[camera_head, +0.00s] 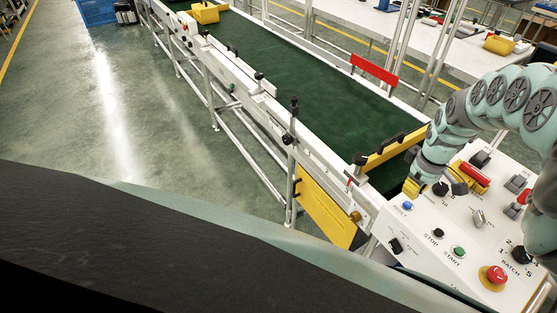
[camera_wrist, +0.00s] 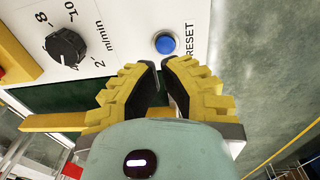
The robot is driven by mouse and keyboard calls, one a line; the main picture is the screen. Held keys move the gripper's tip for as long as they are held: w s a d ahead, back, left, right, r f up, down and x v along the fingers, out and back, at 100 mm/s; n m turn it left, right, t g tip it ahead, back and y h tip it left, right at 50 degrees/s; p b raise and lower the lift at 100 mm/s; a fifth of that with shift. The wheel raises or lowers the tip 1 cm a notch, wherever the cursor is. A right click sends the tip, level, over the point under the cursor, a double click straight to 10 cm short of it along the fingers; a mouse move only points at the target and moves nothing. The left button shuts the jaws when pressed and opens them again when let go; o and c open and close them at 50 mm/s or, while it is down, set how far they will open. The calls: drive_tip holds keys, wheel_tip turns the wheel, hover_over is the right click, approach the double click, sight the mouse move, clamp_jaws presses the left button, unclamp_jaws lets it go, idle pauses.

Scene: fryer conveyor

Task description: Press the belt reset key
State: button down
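The belt reset key is a round blue button (camera_head: 407,206) on the white control panel (camera_head: 425,262), in the panel's upper left part. In the wrist view the blue button (camera_wrist: 165,43) sits in a pale ring, with RESET printed beside it. My gripper (camera_head: 411,190) hangs just above and behind the button in the head view. In the wrist view my gripper (camera_wrist: 159,66) has its yellow, black-padded fingers drawn together at the tips, with only a thin gap and nothing held. The tips appear just below the button there; the button is uncovered, and contact is not visible.
A black speed dial (camera_wrist: 67,47) is near the button. The panel also carries a black STOP button (camera_head: 438,233), a green START button (camera_head: 459,251), a red emergency knob (camera_head: 496,274) and several switches. The green conveyor belt (camera_head: 310,85) runs behind.

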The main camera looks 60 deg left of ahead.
sight(405, 204)
wheel_tip(405, 204, up, 9)
drive_tip(key=p, duration=0.1)
drive_tip(key=shift+s+p, duration=0.2)
drive_tip(key=shift+p, duration=0.15)
drive_tip(key=shift+s, duration=0.1)
idle(0.4)
drive_tip(key=s+p, duration=1.8)
drive_tip(key=s, duration=0.7)
drive_tip(key=shift+a, duration=0.45)
drive_tip(key=shift+f, duration=0.1)
